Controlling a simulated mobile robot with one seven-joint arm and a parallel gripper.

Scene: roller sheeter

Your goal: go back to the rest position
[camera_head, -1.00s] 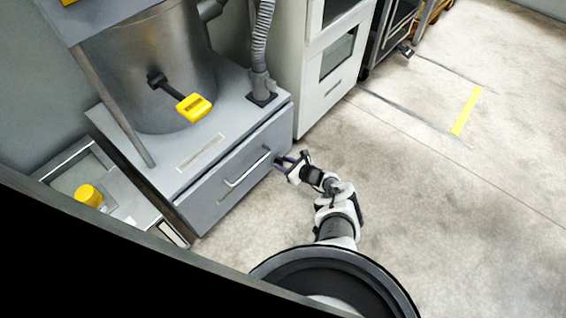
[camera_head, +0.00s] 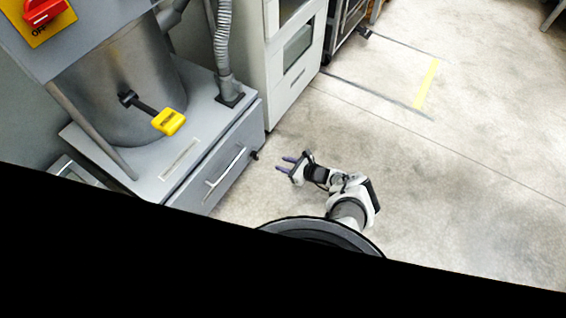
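My gripper (camera_head: 285,164) is at the end of my folded arm, above the floor near the middle of the view. My arm is bent low in front of my round base. The lower part of the view is black and hides what lies there.
The grey machine with a steel drum (camera_head: 115,95), a yellow-handled lever (camera_head: 168,121) and a red switch (camera_head: 45,10) stands at left. A white cabinet (camera_head: 285,70) stands behind. Open concrete floor (camera_head: 450,180) with a yellow stripe (camera_head: 426,84) lies to the right.

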